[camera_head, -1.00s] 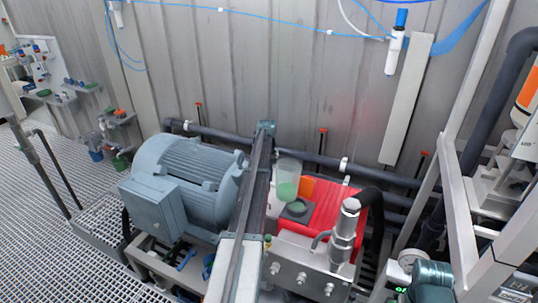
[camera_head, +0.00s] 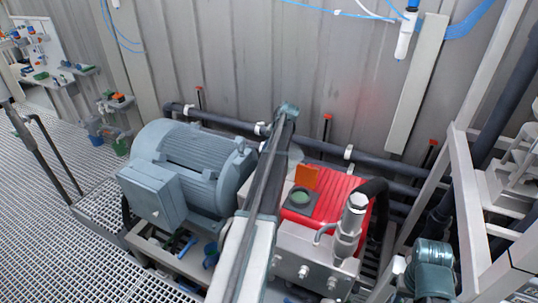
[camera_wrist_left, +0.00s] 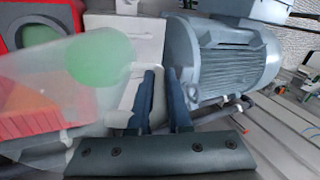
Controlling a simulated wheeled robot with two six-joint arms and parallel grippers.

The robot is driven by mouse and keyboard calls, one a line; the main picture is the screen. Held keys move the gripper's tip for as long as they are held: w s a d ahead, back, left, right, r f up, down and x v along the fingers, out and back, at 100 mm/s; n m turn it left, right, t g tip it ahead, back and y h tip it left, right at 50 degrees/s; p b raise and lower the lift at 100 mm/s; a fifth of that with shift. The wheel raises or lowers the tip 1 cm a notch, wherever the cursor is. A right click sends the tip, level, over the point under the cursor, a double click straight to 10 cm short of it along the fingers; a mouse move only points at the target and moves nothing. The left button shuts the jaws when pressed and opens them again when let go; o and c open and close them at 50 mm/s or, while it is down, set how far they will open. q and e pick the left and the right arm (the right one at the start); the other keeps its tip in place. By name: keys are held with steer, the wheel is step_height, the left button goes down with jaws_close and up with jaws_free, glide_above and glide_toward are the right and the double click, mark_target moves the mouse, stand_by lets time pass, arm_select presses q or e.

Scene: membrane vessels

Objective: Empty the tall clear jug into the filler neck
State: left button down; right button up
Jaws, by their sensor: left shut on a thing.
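The tall clear jug (camera_wrist_left: 40,70) fills the left of the wrist view, with a green patch of liquid showing through its wall. In the head view only a faint slice of the jug (camera_head: 295,155) shows beside my arm, so its tilt is hard to read. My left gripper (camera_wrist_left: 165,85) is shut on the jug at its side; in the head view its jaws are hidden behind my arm. The filler neck (camera_head: 300,197), a dark collar with a green round centre, sits on the red housing (camera_head: 330,204), in front of the jug.
An upright orange plate (camera_head: 306,176) stands just behind the neck. A grey motor (camera_head: 185,170) is to the left. A metal cylinder (camera_head: 352,222) and black hose are to the right. Dark pipes (camera_head: 375,162) run along the wall behind.

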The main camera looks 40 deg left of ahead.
arm_select(q)
steer(key=shift+r+y, duration=0.45)
steer(key=shift+y, duration=0.15)
steer(key=y+b, duration=0.1)
steer(key=g+y+b, duration=0.1)
steer(key=y+b, duration=0.1)
steer(key=shift+d+r, duration=0.2)
steer(key=shift+r, duration=0.2)
steer(key=shift+w+d+r+y+b, duration=0.15)
steer(key=shift+d+y+b, duration=0.2)
steer(key=shift+y+b, duration=0.7)
steer(key=d+y+b, duration=0.1)
steer(key=b, duration=0.1)
steer(key=shift+w+g+b, duration=0.1)
steer(key=shift+g+b, duration=0.2)
steer(key=shift+g, duration=0.1)
steer(key=shift+a+r+p, duration=0.1)
steer(key=shift+r+p, duration=0.15)
steer(key=shift+p, duration=0.05)
steer(key=shift+d+b, duration=0.2)
steer(key=shift+b, duration=0.2)
steer(key=shift+y, duration=0.25)
